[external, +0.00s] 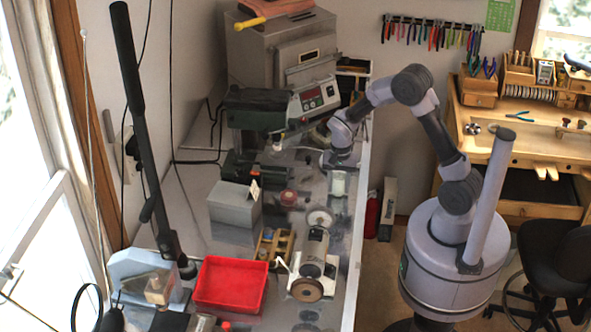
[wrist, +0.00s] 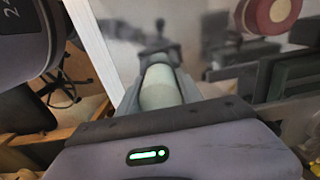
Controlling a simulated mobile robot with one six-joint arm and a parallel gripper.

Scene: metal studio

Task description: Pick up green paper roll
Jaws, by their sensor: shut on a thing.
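The green paper roll is a pale green, whitish cylinder. In the external view the roll (external: 338,184) shows just below my gripper (external: 340,164), near the right edge of the metal bench. In the wrist view the roll (wrist: 160,88) lies between the two fingers of my gripper (wrist: 158,70), which is shut on it. The fingers hide parts of its sides. I cannot tell whether the roll still touches the bench.
A green drill machine (external: 258,108) stands left of my gripper. A grey box (external: 234,205), a red tray (external: 231,285) and a small lathe-like machine (external: 313,250) are further forward on the bench (external: 345,225). A wooden workbench (external: 530,135) stands at right.

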